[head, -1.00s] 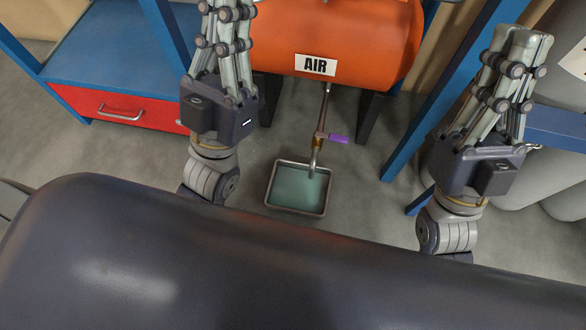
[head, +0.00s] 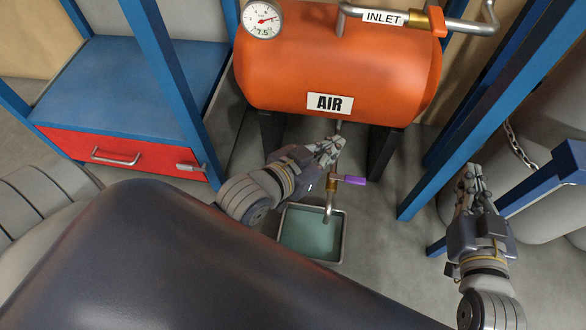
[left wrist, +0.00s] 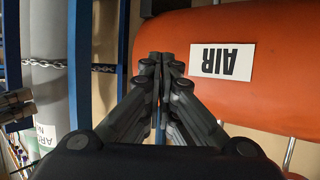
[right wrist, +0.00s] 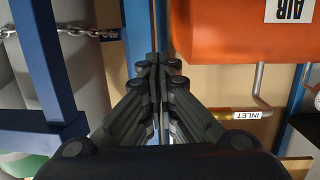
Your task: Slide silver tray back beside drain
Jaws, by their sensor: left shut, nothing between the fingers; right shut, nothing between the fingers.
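The silver tray (head: 342,243) lies on the floor below the orange tank, with greenish liquid in it. The drain pipe (head: 329,205) with a purple-handled valve (head: 352,180) comes down from the tank, and its outlet is over the tray's back part. My left gripper (head: 338,143) is shut and empty, just in front of the tank's underside and close to the drain pipe, above the tray's level. It also shows shut in the left wrist view (left wrist: 160,62). My right gripper (head: 471,172) is shut and empty, right of the tank near a blue post. It also shows shut in the right wrist view (right wrist: 153,62).
The orange AIR tank (head: 290,75) stands behind on dark legs. Blue posts (head: 160,75) and (head: 480,120) frame it. A red drawer (head: 130,155) is at left, and grey cylinders with a chain (head: 522,150) are at right. Grey floor right of the tray is clear.

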